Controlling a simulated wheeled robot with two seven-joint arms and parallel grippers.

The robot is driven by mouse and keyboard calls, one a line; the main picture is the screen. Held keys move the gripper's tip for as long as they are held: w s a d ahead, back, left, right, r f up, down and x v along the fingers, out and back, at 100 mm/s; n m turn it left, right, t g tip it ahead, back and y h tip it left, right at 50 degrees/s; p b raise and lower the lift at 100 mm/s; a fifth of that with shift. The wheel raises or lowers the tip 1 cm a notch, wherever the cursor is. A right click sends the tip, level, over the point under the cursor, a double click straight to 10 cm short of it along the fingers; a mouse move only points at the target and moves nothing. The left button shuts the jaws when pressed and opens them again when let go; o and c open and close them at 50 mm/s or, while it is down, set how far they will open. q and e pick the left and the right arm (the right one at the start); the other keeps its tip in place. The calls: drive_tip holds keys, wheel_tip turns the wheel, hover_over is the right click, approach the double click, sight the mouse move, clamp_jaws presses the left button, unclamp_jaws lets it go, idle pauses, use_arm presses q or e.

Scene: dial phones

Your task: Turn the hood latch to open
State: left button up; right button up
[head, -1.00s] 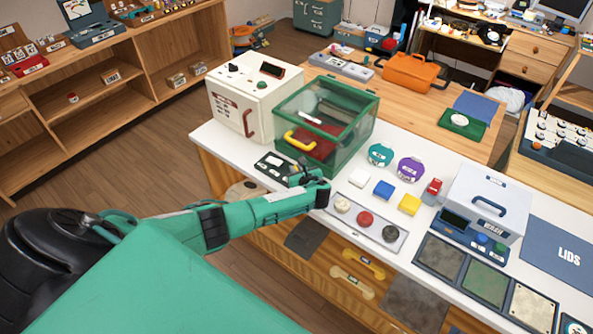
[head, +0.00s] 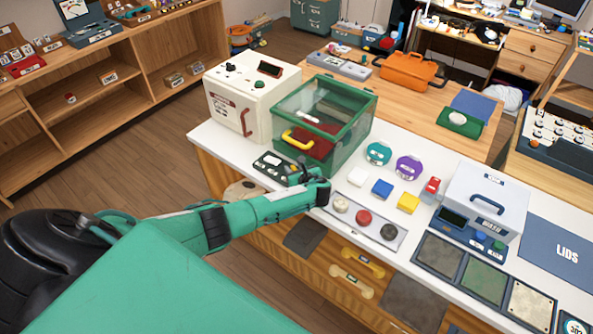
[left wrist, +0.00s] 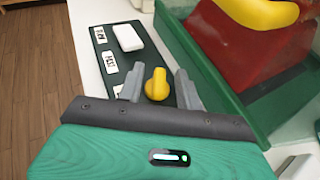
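In the left wrist view the panel (left wrist: 150,57) carries a white block (left wrist: 127,37), small labels and a yellow knob (left wrist: 157,84), which looks like the latch. My left gripper (head: 294,178) is over the panel's right end. In the wrist view its grey fingers (left wrist: 160,88) stand apart on either side of the knob, with gaps visible. The label words are too small to read surely.
A cream box (head: 250,95) stands left of the hood. A tray with round white, red and black pieces (head: 364,217) lies right of my gripper. Coloured blocks (head: 382,188) and a white case (head: 485,200) are farther right. My right gripper is not seen.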

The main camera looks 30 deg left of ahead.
use_arm(q)
drive_tip(key=b+v, duration=0.1)
drive_tip(key=v, duration=1.2)
drive_tip(key=shift+s+d+r+b, duration=0.2)
drive_tip(key=shift+d+b, duration=0.1)
drive_tip(key=shift+b, duration=0.1)
drive_tip(key=b, duration=0.5)
drive_tip(key=d+b, duration=0.1)
drive_tip(key=b, duration=0.4)
drive_tip(key=shift+s+d+f, duration=0.1)
drive_tip(key=shift+s+f, duration=0.15)
drive_tip(key=shift+f, duration=0.05)
drive_tip(key=p+x, duration=0.1)
drive_tip(key=x, duration=1.2)
drive_tip(key=shift+a+r, duration=0.1)
drive_tip(key=shift+a, duration=0.1)
clamp_jaws()
